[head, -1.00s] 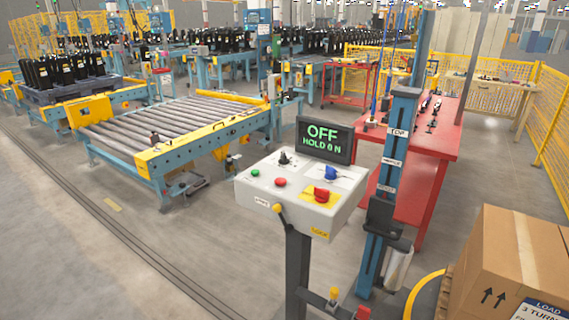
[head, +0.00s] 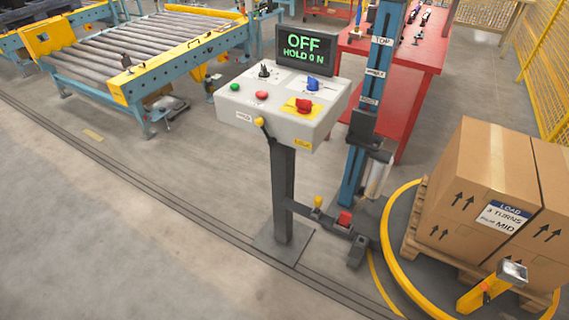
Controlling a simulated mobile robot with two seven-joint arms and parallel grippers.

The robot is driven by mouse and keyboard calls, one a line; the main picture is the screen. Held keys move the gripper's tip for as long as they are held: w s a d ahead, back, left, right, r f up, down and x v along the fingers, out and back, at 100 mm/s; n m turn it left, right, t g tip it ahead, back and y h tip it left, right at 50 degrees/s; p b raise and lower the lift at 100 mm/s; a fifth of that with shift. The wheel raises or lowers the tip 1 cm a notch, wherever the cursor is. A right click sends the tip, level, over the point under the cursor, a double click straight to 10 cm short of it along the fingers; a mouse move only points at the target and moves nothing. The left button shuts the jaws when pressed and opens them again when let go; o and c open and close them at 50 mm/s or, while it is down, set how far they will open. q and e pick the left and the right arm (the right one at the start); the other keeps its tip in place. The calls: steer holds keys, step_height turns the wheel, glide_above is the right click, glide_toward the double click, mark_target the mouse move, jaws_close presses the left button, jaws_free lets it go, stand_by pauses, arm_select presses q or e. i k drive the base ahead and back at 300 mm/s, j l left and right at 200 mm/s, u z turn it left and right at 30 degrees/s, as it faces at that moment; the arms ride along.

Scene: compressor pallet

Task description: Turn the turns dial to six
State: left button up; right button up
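A grey control box (head: 280,103) stands on a dark post, its top panel tilted toward me. The panel has a black knob (head: 264,73), a blue knob (head: 312,84), a green button (head: 235,87), a red button (head: 261,95) and a red switch on a yellow plate (head: 303,105). Which knob is the turns dial, and its setting, are too small to read. The display (head: 304,53) reads "OFF" and "HOLD 0 N". A label (head: 503,217) on the boxes reads "LOAD", "3 TURNS" and "MID". Neither gripper is in view.
A blue mast (head: 368,110) stands right of the control box. Cardboard boxes (head: 470,180) sit on a pallet inside a yellow-rimmed turntable (head: 389,262). A roller conveyor (head: 130,60) is at the upper left and a red table (head: 420,62) behind. The floor at the lower left is clear.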

mark_target(264, 73)
steer(key=i+j+z, duration=0.2)
steer(key=j, duration=0.2)
steer(key=i+j+z, duration=0.2)
steer(key=j, duration=0.15)
steer(key=i+j+z, duration=0.2)
steer(key=j, duration=0.25)
steer(key=j+z, duration=0.2)
steer(key=j, duration=0.2)
steer(key=i+j+z, duration=0.2)
steer(key=j, duration=0.3)
steer(key=i+l+u, duration=0.1)
steer(key=l+u, duration=0.2)
steer(key=l, duration=0.9)
steer(key=l+u, duration=0.25)
steer(key=l, duration=0.9)
steer(key=k, duration=0.05)
